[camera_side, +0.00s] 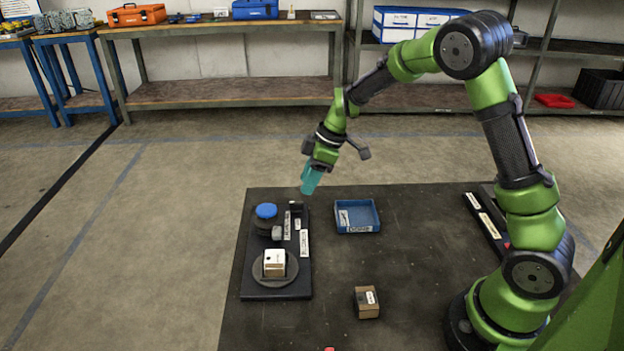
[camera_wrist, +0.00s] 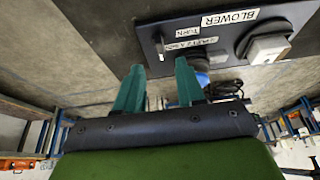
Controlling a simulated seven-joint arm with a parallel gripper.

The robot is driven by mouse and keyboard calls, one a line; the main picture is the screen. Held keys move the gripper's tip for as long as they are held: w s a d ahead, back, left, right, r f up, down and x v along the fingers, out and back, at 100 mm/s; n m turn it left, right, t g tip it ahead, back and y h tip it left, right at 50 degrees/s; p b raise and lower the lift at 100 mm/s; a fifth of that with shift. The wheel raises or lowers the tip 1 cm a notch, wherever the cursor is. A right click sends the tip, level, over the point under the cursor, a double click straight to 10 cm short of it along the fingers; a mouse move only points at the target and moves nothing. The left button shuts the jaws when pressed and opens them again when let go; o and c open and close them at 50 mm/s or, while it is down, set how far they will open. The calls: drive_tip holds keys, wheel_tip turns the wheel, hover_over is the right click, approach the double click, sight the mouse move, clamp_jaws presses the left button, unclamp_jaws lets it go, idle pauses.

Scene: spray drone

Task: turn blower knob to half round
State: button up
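The black blower panel (camera_side: 290,288) lies at the left of the dark table. It bears a round grey plate (camera_side: 259,277) with a white block (camera_side: 274,257) standing on it, next to a label. In the wrist view the white block (camera_wrist: 268,47) sits on the round plate beside the label BLOWER (camera_wrist: 230,17), at upper right. This looks like the blower knob. My gripper (camera_side: 309,187) is above the panel's far end, with teal fingers pointing down. In the wrist view its fingers (camera_wrist: 159,72) are apart with nothing between them, clear of the knob.
A blue-capped round part (camera_side: 266,211) and a small grey part (camera_side: 277,232) sit on the panel's far half. A blue tray (camera_side: 357,229) lies right of the panel. A small brown box (camera_side: 367,302) stands nearer the front. Bare table lies between them.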

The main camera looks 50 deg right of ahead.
sight(298, 202)
drive_tip(key=x, duration=0.7)
clamp_jaws()
